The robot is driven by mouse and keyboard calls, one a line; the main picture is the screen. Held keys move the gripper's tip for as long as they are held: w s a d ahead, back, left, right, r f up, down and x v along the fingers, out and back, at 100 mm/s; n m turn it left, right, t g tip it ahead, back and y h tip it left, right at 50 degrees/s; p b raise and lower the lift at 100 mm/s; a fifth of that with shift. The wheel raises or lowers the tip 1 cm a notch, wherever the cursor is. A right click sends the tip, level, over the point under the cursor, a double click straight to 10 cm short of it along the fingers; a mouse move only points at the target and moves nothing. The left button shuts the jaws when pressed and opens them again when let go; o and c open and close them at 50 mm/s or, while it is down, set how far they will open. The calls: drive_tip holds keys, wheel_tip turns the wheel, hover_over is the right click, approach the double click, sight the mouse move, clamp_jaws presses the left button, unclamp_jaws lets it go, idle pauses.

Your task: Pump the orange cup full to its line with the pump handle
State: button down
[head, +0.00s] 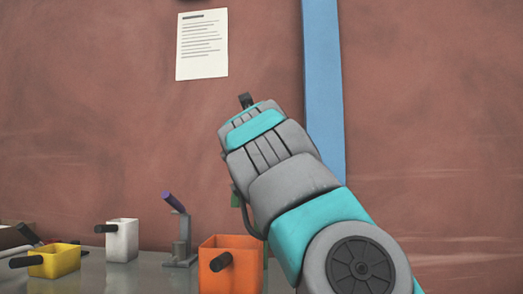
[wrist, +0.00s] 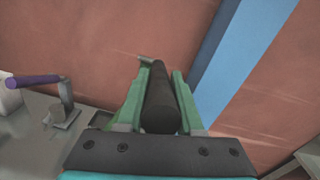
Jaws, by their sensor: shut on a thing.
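The orange cup (head: 246,272) stands upright on the grey table at the lower middle of the head view, its black handle toward me. Its inside, its line and any filling cannot be made out. My gripper shows in the wrist view (wrist: 160,95), its green fingers shut around a thick black bar (wrist: 159,105), which looks like the pump handle. What the bar joins to is hidden. In the head view my raised arm covers most of the gripper and the pump. The orange cup is not seen in the wrist view.
A white cup (head: 122,241) and a yellow cup (head: 62,262), both with black handles, stand to the left. A grey device with a purple handle (head: 173,202) stands between the white and orange cups. A blue post (head: 324,90) runs up the red-brown wall behind.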

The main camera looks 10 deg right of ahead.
drive_tip(key=shift+r, duration=0.1)
idle(0.3)
drive_tip(key=c, duration=0.6)
unclamp_jaws()
drive_tip(key=shift+s, duration=0.1)
drive_tip(key=shift+s+a+b, duration=0.2)
drive_tip(key=shift+s+b, duration=0.1)
drive_tip(key=shift+s, duration=0.15)
drive_tip(key=shift+b+v, duration=0.9)
drive_tip(key=shift+v, duration=2.5)
drive_tip(key=shift+r, duration=0.1)
